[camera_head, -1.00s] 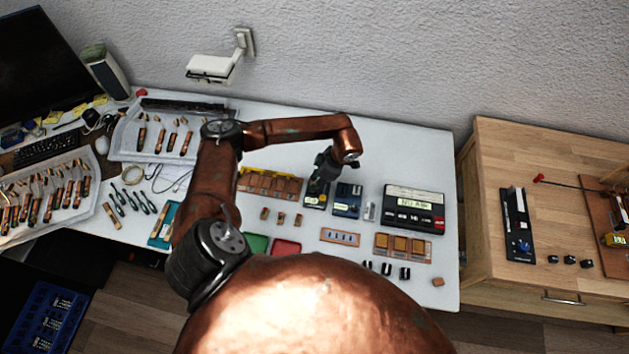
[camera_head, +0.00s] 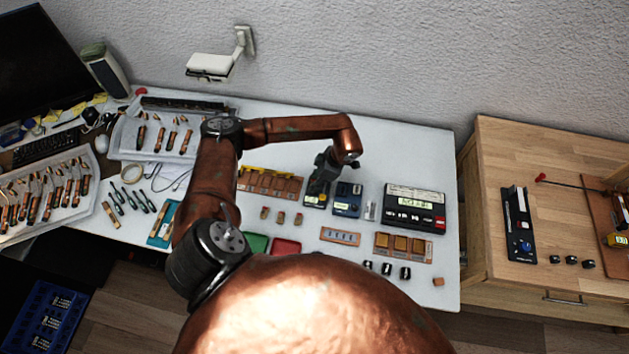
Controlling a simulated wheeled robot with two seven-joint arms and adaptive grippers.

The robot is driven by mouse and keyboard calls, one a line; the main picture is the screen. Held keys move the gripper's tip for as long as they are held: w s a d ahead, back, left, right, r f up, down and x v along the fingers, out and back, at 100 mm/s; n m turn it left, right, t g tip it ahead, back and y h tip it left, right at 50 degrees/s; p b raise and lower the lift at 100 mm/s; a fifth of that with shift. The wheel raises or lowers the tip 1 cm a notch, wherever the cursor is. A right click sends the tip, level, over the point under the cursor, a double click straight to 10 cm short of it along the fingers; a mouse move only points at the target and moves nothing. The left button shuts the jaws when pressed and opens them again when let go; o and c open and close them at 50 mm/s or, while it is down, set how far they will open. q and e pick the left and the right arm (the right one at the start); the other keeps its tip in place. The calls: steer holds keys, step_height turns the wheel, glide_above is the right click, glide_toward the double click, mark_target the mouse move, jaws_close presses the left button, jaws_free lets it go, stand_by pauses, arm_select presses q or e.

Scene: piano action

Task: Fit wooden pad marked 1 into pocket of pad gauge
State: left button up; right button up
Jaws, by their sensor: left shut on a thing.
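My left gripper (camera_head: 319,187) reaches down from above and is directly over a small dark device (camera_head: 313,201) with a pale display, which looks like the pad gauge. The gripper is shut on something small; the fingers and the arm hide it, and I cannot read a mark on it. It is presumably the wooden pad, but whether it touches the pocket cannot be told at this size. Three small wooden blocks, one of them a brown block (camera_head: 281,217), stand in a row in front of the gauge. My right gripper is not in view.
A blue device (camera_head: 347,200) stands close to the right of the gauge, with a larger black device (camera_head: 414,209) beyond it. A wooden tray (camera_head: 270,183) lies close on the left. Green (camera_head: 255,243) and red (camera_head: 287,247) trays lie in front. The table's back right is clear.

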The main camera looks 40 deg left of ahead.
arm_select(q)
steer(key=o, duration=0.9)
steer(key=shift+r, duration=0.15)
steer(key=shift+r+p, duration=2.05)
steer(key=shift+r, duration=1.4)
steer(key=shift+s+f, duration=0.1)
